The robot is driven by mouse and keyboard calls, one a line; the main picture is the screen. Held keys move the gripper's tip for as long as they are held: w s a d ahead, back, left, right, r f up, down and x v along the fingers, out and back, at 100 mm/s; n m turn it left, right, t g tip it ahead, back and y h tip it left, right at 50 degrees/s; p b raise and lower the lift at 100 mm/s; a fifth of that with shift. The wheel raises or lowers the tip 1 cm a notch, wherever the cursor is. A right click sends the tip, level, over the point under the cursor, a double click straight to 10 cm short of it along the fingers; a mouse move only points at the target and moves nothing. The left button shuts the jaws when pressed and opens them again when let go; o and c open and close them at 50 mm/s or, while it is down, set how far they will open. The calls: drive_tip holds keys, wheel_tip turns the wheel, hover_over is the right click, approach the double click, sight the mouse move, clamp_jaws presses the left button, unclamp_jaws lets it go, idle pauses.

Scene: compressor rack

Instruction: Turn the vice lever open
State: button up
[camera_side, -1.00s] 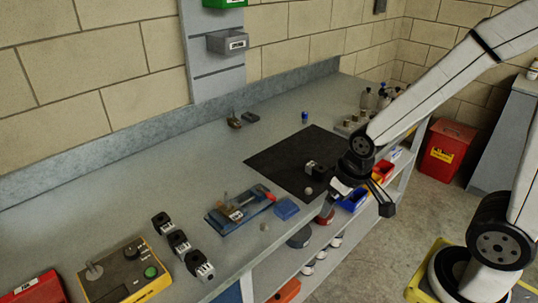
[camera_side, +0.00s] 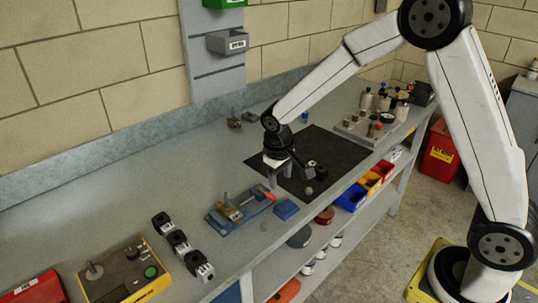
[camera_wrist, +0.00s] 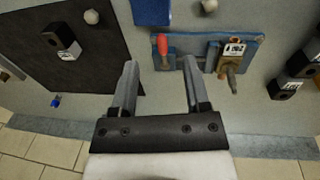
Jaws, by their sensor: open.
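The blue vice (camera_side: 228,215) lies on the grey bench, and its lever has a red grip (camera_side: 269,195) at its right end. In the wrist view the vice (camera_wrist: 198,40) is at the top middle, with the red grip (camera_wrist: 163,54) at its left end. A brown-grey part with a white label (camera_wrist: 232,52) sits at the vice's other end. My gripper (camera_side: 281,175) is above the bench near the lever end of the vice. In the wrist view its open fingers (camera_wrist: 157,65) are empty and point toward the red grip, apart from it.
A blue block (camera_side: 286,209) lies beside the vice. Several black blocks (camera_side: 178,242) and a yellow control box (camera_side: 125,275) stand to the left.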

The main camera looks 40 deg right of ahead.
approach(272, 195)
drive_tip(key=shift+w+a+f+g+h, duration=0.25)
drive_tip(key=shift+f+g+h, duration=0.05)
drive_tip(key=shift+f, duration=0.3)
drive_tip(key=shift+f, duration=0.1)
drive_tip(key=shift+d+f, duration=0.25)
drive_tip(key=shift+f, duration=1)
drive_tip(key=shift+d+f, duration=0.25)
drive_tip(key=shift+f, duration=0.95)
drive_tip(key=shift+d+f, duration=0.25)
drive_tip(key=shift+f, duration=1)
clamp_jaws()
